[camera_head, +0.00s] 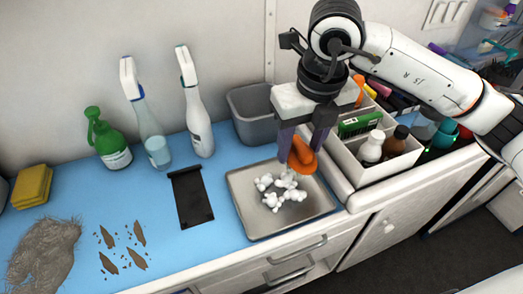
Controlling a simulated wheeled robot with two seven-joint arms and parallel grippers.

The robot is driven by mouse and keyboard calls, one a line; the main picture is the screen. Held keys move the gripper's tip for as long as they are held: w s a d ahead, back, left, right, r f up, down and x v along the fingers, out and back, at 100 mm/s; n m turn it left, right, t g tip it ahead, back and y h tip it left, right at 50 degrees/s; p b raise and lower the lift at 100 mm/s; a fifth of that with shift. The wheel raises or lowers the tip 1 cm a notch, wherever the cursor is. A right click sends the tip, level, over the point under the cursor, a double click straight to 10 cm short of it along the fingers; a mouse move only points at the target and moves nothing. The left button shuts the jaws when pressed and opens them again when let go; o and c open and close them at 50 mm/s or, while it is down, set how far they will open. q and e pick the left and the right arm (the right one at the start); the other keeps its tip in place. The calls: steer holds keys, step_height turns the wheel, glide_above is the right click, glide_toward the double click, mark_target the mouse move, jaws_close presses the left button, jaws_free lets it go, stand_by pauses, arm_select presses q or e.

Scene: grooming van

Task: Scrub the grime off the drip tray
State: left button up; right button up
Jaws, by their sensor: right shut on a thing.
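The drip tray (256,224) is a shallow grey metal tray on the blue counter mat, right of the middle. Several white, foam-like clumps (285,198) lie on its floor. My right gripper (302,146) points down over the tray's back part and is shut on an orange scrubber (303,158). The scrubber's lower end is close to the white clumps; I cannot tell whether it touches them or the tray. The gripper fingers partly hide the scrubber. My left gripper is not in view.
A grey bin (251,133) stands behind the tray, and a white caddy (345,162) of bottles stands to its right. A black flat plate (190,198), spray bottles (199,125), a green bottle (109,145), a yellow sponge (33,186), grey fur (42,255) and brown debris (138,233) lie left.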

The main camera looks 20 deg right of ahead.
steer(key=shift+r+p, duration=0.45)
steer(key=shift+r, duration=0.7)
